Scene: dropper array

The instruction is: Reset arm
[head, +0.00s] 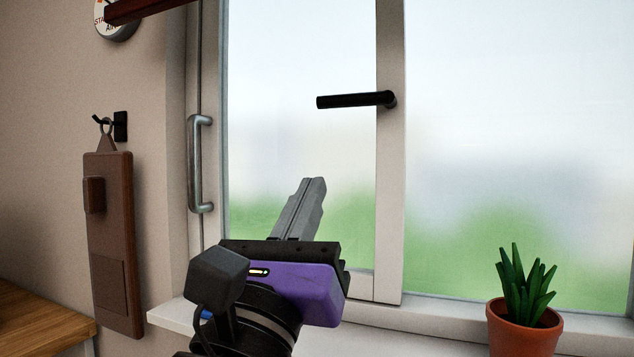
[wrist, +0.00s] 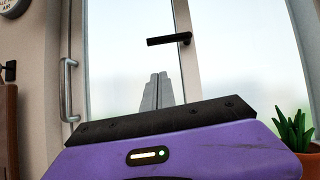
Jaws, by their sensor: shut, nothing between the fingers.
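My gripper (head: 314,183) is in the lower middle of the head view, in front of the window. Its two grey fingers are together with nothing between them, pointing up and away. The fingers also show in the wrist view (wrist: 159,78), above the purple gripper body. The black window handle (head: 356,100) lies level on the white frame, above the fingertips and apart from them in the picture.
A metal pull handle (head: 200,163) is on the left frame. A brown board (head: 115,240) hangs from a black hook (head: 120,126) on the wall. A potted plant (head: 524,325) stands on the white sill (head: 390,341) at right. A wooden surface (head: 35,325) is at lower left.

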